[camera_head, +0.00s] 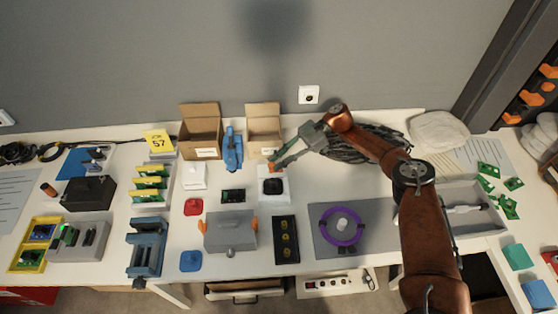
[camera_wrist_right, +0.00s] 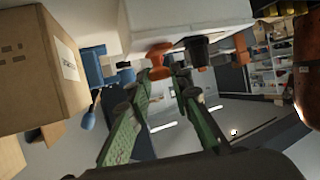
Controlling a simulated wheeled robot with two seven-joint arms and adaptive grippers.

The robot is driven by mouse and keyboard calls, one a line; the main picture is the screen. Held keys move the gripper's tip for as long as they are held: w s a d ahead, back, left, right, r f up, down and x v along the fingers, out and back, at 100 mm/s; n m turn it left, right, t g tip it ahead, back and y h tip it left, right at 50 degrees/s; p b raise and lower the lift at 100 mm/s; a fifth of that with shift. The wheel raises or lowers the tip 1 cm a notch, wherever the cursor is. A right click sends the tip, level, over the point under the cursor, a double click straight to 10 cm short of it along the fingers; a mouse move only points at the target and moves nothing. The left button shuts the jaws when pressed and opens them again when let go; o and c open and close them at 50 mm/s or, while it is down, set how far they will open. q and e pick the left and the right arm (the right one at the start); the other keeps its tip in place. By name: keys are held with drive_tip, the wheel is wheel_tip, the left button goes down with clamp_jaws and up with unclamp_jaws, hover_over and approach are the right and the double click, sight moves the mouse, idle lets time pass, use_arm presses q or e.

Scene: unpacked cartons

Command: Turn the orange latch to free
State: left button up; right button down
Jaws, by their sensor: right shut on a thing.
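The white box (camera_head: 273,199) with a dark square top stands at the middle of the bench. The orange latch (camera_head: 276,168) is at its back edge; in the right wrist view the latch (camera_wrist_right: 158,56) sticks out from the white box wall (camera_wrist_right: 185,17). My right gripper (camera_head: 283,163) reaches in from the right, behind the box. In the right wrist view its green fingers (camera_wrist_right: 162,77) are shut on the orange latch, which is partly hidden between the tips. My left gripper is in neither view.
Two open cartons (camera_head: 200,128) (camera_head: 263,127) and a blue tool (camera_head: 232,150) stand close behind and left. A grey box (camera_head: 231,231) with orange side clips and a black tray (camera_head: 286,240) are in front. A coiled dark cable (camera_head: 367,146) lies behind my right arm.

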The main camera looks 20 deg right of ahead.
drive_tip(key=c, duration=2)
unclamp_jaws()
drive_tip(key=shift+a, duration=0.3)
drive_tip(key=shift+o, duration=1.2)
drive_tip(key=shift+d, duration=0.15)
drive_tip(key=shift+d, duration=0.15)
drive_tip(key=v, duration=0.7)
drive_tip(key=shift+d, duration=0.2)
drive_tip(key=shift+r, duration=0.2)
